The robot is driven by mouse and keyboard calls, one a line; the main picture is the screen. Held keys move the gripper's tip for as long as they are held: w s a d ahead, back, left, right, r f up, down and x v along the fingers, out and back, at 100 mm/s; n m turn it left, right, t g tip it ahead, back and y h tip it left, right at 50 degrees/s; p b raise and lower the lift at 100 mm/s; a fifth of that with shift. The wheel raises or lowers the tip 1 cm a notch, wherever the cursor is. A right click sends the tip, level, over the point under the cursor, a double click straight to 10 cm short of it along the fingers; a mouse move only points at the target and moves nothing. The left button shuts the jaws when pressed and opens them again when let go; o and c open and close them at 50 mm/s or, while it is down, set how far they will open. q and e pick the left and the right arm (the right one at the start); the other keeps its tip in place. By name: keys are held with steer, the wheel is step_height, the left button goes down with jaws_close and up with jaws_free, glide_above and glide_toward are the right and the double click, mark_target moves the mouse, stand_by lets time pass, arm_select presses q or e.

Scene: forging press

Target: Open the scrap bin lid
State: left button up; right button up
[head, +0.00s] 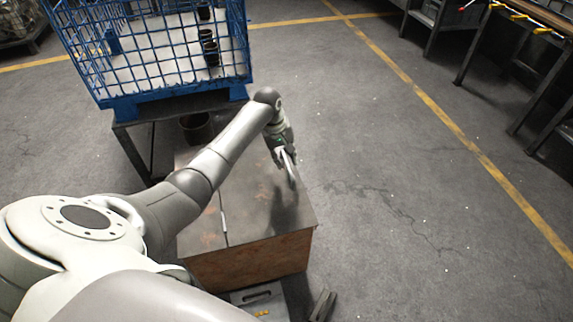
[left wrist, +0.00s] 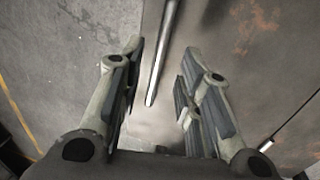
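The scrap bin (head: 250,265) is a rusty brown box in the head view, below my left forearm. Its grey, rust-spotted lid (head: 262,212) lies flat on top, shut; it also fills much of the left wrist view (left wrist: 235,65). My left gripper (head: 290,172) is over the right part of the lid, pointing down. In the left wrist view my left gripper (left wrist: 160,90) is open, with a straight metal bar handle (left wrist: 163,55) showing between its fingers. The fingers look apart from the bar; the height gap is hard to judge. My right gripper is not in view.
A blue wire crate (head: 150,100) with dark cups stands on a table behind the bin. A dark pot (head: 196,127) is beside the lid's far edge. Benches (head: 530,20) stand at the far right. The floor right of the bin is clear.

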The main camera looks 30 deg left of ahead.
arm_select(q)
steer(key=shift+w+d+f+b, duration=0.15)
steer(key=shift+f+b, duration=0.1)
steer(key=shift+f, duration=0.5)
steer(key=shift+w+d+f+b, duration=0.1)
steer(key=shift+f+b, duration=0.15)
steer(key=shift+f, duration=0.45)
jaws_close()
